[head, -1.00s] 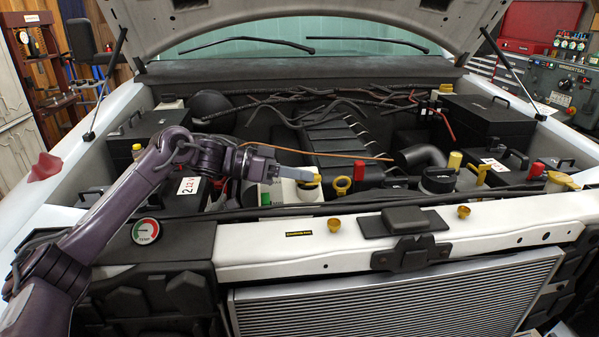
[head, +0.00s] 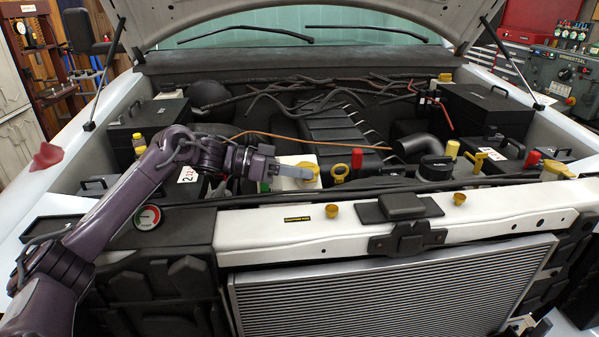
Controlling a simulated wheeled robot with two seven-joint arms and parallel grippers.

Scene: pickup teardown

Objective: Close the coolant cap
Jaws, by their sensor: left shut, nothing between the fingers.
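A yellow cap (head: 311,164) sits at the top right of a white tank (head: 288,184) in the front left of the engine bay. I take it for the coolant cap; whether it is seated or raised I cannot tell. My left gripper (head: 309,173) reaches in from the left, with its shut grey fingers level across the tank top. The fingertips overlap the front of the cap and hide part of it. They hold nothing, and whether they touch the cap is unclear. My right gripper is not in view.
A yellow ring handle (head: 340,172) and a red-topped part (head: 357,158) stand just right of the cap. A black round cap (head: 437,168) is further right. The white front crossmember (head: 290,233) runs before the tank. The raised hood (head: 350,8) hangs overhead.

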